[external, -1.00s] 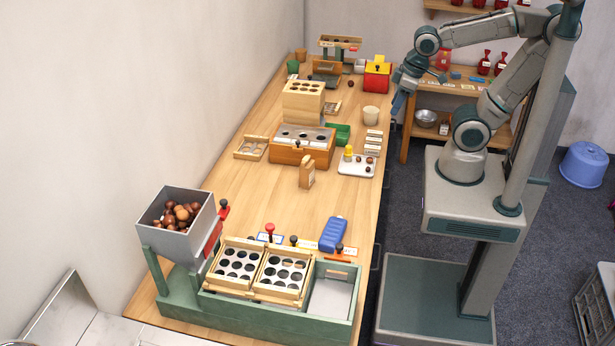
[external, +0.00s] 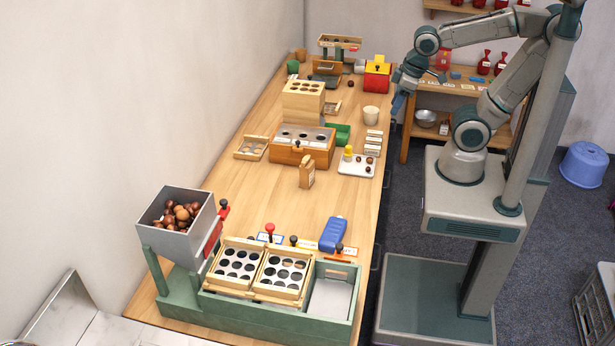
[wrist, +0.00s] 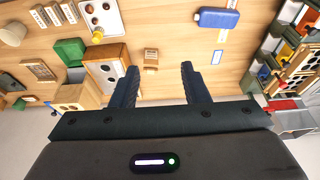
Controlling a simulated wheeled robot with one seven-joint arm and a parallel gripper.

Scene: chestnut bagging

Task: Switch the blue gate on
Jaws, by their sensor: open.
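The blue-bordered card (external: 263,238) lies behind the green sorting stand (external: 180,302), with a red-knobbed lever (external: 270,228) standing beside it. I take this for the blue gate, but its on or off position is too small to read. Two dark-knobbed levers (external: 293,240) stand to its right, by yellow and orange marks. My gripper (external: 397,106) is at the far right edge of the table, well away from the levers. In the wrist view my gripper (wrist: 160,72) has its fingers spread and nothing between them. The stand shows at the right there, partly cut off.
A blue bottle-like object (external: 333,234) lies near the levers. A grey hopper (external: 179,240) of chestnuts stands at the left. Bare tabletop lies between these and the levers.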

